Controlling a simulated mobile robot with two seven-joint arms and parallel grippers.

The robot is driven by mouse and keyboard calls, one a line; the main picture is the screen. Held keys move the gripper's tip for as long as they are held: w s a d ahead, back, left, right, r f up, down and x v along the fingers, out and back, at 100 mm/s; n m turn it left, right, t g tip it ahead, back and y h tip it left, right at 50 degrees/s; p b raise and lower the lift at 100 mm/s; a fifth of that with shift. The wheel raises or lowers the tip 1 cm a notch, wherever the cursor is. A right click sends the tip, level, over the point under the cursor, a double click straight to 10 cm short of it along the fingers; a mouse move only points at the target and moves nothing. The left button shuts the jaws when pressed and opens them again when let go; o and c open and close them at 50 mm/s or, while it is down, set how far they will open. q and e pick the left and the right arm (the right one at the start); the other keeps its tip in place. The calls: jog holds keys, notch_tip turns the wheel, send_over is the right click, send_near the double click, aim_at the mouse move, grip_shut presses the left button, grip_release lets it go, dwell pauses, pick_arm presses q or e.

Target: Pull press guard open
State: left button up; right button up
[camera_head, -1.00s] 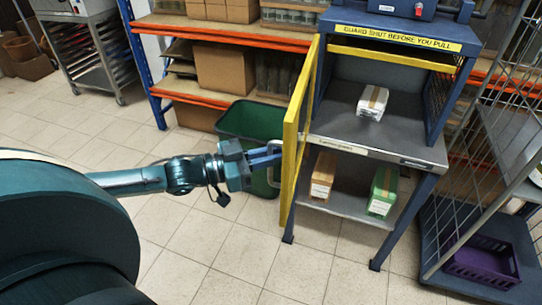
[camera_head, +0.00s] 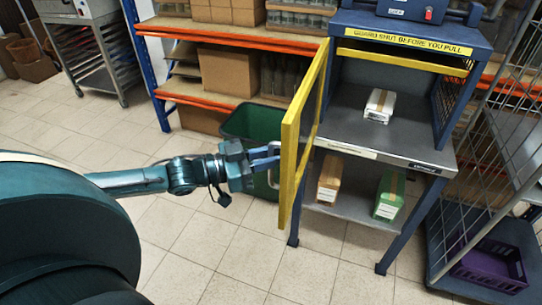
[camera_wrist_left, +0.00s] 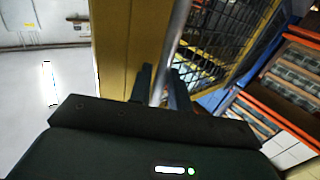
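The press (camera_head: 368,152) is a blue frame with a grey deck, standing right of centre. Its yellow-framed guard (camera_head: 290,160) stands swung out from the left side of the opening, so the front is uncovered. My left gripper (camera_head: 277,150) is at the metal handle (camera_head: 273,178) on the guard's outer face. In the left wrist view, the handle bar (camera_wrist_left: 168,55) runs between the two dark fingers (camera_wrist_left: 162,88), which sit close on either side of it. The guard's yellow frame (camera_wrist_left: 118,50) and mesh also show there. My right gripper is out of view.
A white package (camera_head: 379,106) lies on the press deck. A brown box (camera_head: 329,178) and a green box (camera_head: 389,196) stand on the shelf below. A green bin (camera_head: 250,122) is behind the guard. A wire cart with a purple crate (camera_head: 490,268) stands right. Floor in front is clear.

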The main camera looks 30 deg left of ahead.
pick_arm(q)
jog(key=shift+o, duration=0.9)
jog(key=shift+s, duration=0.15)
jog(key=p+v, duration=0.4)
jog(key=v, duration=0.9)
jog(key=shift+p, duration=0.4)
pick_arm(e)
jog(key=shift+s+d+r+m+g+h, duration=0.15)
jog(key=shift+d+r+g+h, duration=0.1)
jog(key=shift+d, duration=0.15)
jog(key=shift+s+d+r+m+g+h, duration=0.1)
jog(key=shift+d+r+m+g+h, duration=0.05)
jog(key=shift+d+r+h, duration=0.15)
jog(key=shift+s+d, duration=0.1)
